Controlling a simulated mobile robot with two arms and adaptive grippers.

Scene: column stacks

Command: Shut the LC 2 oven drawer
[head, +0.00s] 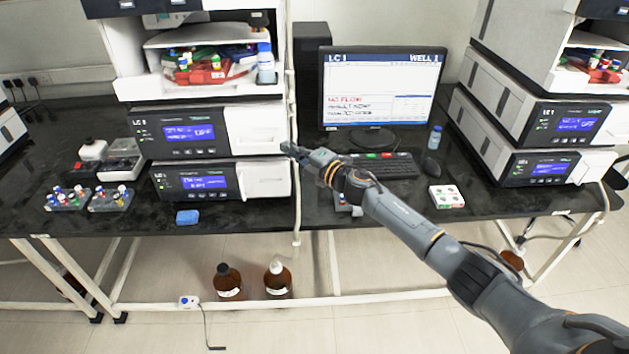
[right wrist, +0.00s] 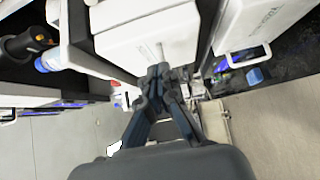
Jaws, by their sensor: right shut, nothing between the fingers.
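The left instrument stack (head: 190,133) has two dark display modules with white front panels to their right. The upper white panel (head: 255,130) and lower white panel (head: 264,179) sit at the stack's right side. My right gripper (head: 287,149) is shut and empty near their right edges. In the right wrist view its fingertips (right wrist: 160,72) are close to a white box-shaped front (right wrist: 145,38); I cannot tell whether they touch. My left gripper is out of view.
A monitor (head: 380,90) and keyboard (head: 375,165) stand right of my gripper. Another stack (head: 530,120) is further right. A pale tube (head: 295,200) runs down beside the left stack. A blue sponge (head: 188,217) and vial racks (head: 110,200) lie at the bench front.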

